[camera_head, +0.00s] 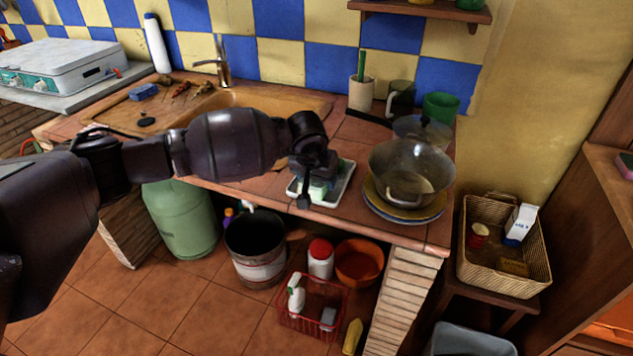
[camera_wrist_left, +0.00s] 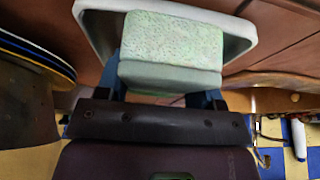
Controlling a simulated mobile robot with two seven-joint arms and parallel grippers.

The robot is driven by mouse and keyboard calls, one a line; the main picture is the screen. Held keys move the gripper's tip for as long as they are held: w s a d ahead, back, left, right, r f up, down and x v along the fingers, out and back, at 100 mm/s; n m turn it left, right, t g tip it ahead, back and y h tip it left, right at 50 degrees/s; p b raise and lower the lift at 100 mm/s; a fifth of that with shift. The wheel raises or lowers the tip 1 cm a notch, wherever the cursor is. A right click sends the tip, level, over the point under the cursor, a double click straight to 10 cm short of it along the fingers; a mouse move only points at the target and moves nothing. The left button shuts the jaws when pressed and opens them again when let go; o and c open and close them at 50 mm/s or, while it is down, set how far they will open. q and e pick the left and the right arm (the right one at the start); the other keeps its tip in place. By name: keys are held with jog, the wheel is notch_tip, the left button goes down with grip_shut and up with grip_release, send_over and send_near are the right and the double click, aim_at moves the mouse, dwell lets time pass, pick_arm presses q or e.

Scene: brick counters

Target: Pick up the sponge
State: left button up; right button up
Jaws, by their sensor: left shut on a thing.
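A light green sponge (camera_wrist_left: 172,42) sits between the two fingers of my left gripper (camera_wrist_left: 163,88) in the left wrist view. The gripper is shut on it. In the head view my left gripper (camera_head: 312,180) is above the counter near its front edge, and only a small part of the sponge (camera_head: 318,189) shows beneath it. A white tray (camera_head: 344,184) lies under and around the sponge; its rim (camera_wrist_left: 243,48) also shows in the left wrist view. I cannot tell whether the sponge still touches the tray. My right gripper is not in view.
A glass-lidded pot (camera_head: 411,170) on stacked plates (camera_head: 400,213) stands right of the tray. The sink (camera_head: 270,101) is behind my left arm. A utensil holder (camera_head: 361,94) and a green mug (camera_head: 440,107) stand at the back. A wicker basket (camera_head: 505,270) is at right.

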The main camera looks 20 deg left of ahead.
pick_arm(q)
jog(key=shift+c, duration=0.6)
jog(key=shift+w+r, duration=0.1)
jog(key=shift+r, duration=0.55)
jog(key=shift+s+d+r+p, duration=1)
jog(key=shift+s+r, duration=0.3)
jog(key=shift+r, duration=8.75)
jog(key=s+a+f+p, duration=0.1)
jog(key=s+a+f, duration=0.1)
jog(key=s+f, duration=1.3)
jog(key=s, duration=0.4)
jog(key=shift+a, duration=0.35)
jog(key=shift+f, duration=0.1)
